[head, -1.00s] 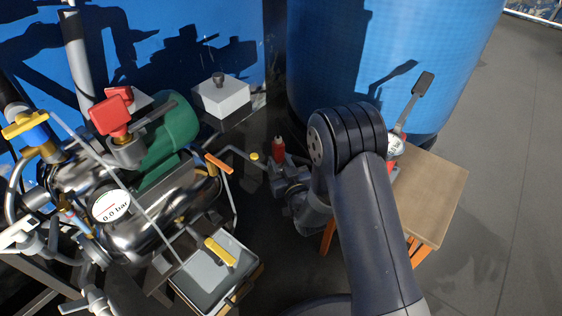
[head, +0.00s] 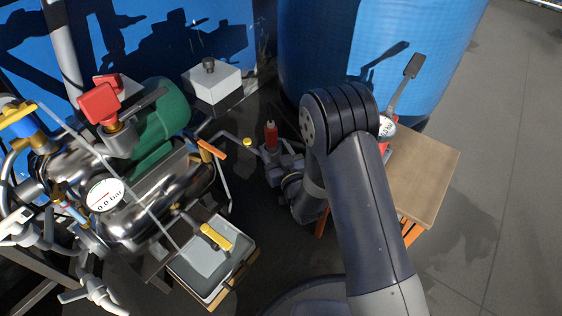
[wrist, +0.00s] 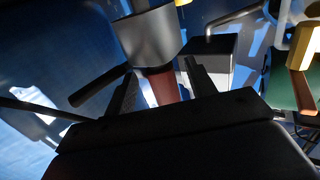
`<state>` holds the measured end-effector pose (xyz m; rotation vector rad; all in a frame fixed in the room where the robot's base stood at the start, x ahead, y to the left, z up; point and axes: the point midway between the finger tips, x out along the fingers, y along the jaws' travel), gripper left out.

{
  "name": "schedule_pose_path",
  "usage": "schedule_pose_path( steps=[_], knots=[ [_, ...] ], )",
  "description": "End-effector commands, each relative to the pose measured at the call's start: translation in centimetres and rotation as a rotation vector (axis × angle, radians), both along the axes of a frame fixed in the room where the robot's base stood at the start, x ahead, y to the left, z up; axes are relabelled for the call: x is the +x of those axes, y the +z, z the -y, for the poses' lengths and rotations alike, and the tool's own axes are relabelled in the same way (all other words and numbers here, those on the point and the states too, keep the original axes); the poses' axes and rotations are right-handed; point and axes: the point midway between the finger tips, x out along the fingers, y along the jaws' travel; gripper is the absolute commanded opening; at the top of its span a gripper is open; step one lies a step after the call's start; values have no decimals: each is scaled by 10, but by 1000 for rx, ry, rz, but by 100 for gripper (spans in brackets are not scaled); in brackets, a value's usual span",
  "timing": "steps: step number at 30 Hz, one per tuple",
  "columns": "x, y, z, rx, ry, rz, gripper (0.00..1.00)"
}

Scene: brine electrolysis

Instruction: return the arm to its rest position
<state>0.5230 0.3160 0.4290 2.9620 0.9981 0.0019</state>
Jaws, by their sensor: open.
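My arm (head: 365,205) rises from the bottom of the head view, bends at a dark ribbed joint and folds down behind it toward the floor area. My gripper (wrist: 160,70) shows in the wrist view as two dark fingers spread apart. A red-brown part (wrist: 164,86) below a grey cylinder (wrist: 150,35) shows between and beyond the fingers; I cannot tell contact, but nothing appears clamped. In the head view a small red upright thing (head: 270,134) stands beside grey parts near my wrist; the fingers are not clear there.
Left stand piping, a shiny vessel with a 0.0 bar gauge (head: 105,194), a red-handled valve (head: 99,104) and a green cylinder (head: 160,118). A grey tray (head: 187,279) lies below. A blue tank (head: 385,50) and wooden table (head: 425,185) are right. Open floor (head: 500,200) lies far right.

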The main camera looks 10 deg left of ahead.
Motion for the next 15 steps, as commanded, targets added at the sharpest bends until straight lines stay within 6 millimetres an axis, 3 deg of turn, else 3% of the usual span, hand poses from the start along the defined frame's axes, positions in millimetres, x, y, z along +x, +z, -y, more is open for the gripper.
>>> schedule_pose_path(
  steps=[9, 15],
  knots=[
    [-54, -1, 38, -9, 7, -12, 54],
    [-73, 0, 50, -5, 10, -5, 54]
  ],
)
